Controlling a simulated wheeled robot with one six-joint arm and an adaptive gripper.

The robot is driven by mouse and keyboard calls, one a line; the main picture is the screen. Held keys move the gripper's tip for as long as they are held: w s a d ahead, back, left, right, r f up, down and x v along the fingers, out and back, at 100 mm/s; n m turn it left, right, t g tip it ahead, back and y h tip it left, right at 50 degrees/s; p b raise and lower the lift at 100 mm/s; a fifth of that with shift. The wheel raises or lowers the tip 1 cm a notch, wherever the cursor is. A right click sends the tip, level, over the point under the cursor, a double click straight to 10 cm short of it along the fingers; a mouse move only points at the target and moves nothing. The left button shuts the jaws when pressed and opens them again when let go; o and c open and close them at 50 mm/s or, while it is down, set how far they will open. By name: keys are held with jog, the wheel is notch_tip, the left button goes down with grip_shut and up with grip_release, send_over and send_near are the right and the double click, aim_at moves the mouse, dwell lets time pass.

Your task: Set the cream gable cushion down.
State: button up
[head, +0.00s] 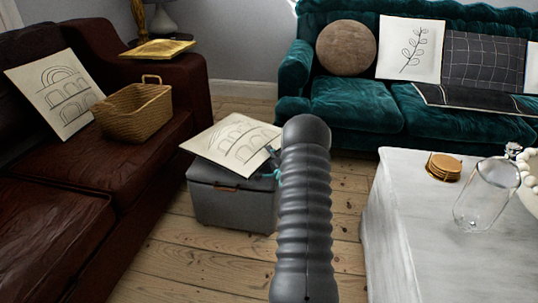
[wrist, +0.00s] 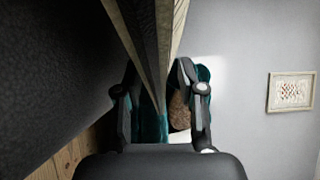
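The cream gable cushion (head: 235,142), with a dark line drawing of arches, is over the grey storage box (head: 232,207). Its left corner juts past the box's side. I cannot tell whether its whole underside touches the lid. My gripper (head: 274,174) is at its right edge, partly behind my arm. In the wrist view the cushion (wrist: 150,35) shows edge-on between the fingers of my gripper (wrist: 158,64), which appear shut on it. The dark surface at left there seems to be the box.
A brown sofa (head: 60,200) at left holds a wicker basket (head: 135,112) and another line-drawn cushion (head: 55,94). A teal sofa (head: 360,105) stands behind. A white table (head: 440,250) at right carries a glass vase (head: 487,195) and coasters (head: 443,167). Bare floorboards (head: 185,250) lie between.

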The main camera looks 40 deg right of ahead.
jog(key=v, duration=1.1)
jog(key=w+a+r+n+g, duration=0.3)
jog(key=w+a+r+n, duration=0.15)
jog(key=a+r, duration=0.4)
jog(key=s+a+r+n+g, duration=0.2)
jog(key=a+r+n, duration=0.1)
jog(key=a+r, duration=0.2)
jog(key=s+a+r+n+g, duration=0.1)
jog(key=s+a+r+n, duration=0.2)
jog(key=a+r, duration=0.3)
jog(key=s+a+r+n+g+y, duration=0.1)
jog(key=s+a+n, duration=0.4)
jog(key=s+a, duration=0.5)
jog(key=s+a+r+n+g+y, duration=0.2)
jog(key=s+a+n+g, duration=0.3)
jog(key=s+a, duration=0.6)
jog(key=s+y, duration=0.1)
jog(key=s, duration=0.5)
jog(key=shift+s+a+y, duration=0.2)
jog(key=shift+s+y, duration=0.2)
jog(key=shift+r+n, duration=0.1)
jog(key=shift+n, duration=0.15)
